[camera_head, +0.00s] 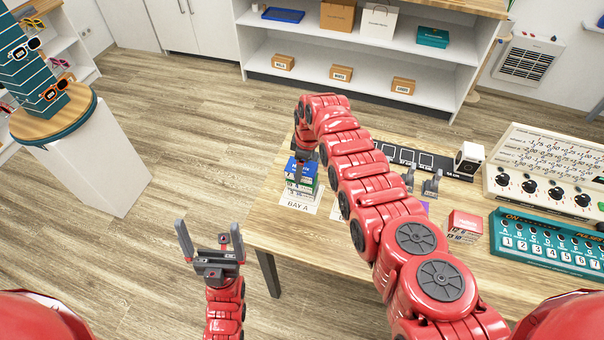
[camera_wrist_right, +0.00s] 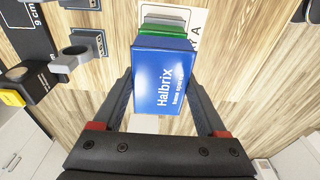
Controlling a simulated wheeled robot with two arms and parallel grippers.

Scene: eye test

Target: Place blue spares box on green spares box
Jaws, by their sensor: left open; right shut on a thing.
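The blue spares box (camera_head: 303,166) is between the fingers of my right gripper (camera_head: 303,172) at the left part of the table. In the right wrist view the blue box (camera_wrist_right: 165,78) fills the space between both fingers, lettering facing the camera. The green spares box (camera_wrist_right: 166,29) shows just beyond it, partly hidden; in the head view green (camera_head: 306,184) shows directly under the blue box. I cannot tell whether the two boxes touch. My left gripper (camera_head: 210,241) is open and empty, left of the table, away from the boxes.
The stack is on a white sheet marked BAY A (camera_head: 298,207) on the wooden table. To the right are grey clips (camera_head: 431,185), a red-topped box (camera_head: 464,224), a white cube (camera_head: 469,158), a teal panel (camera_head: 548,245) and a white control panel (camera_head: 546,178).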

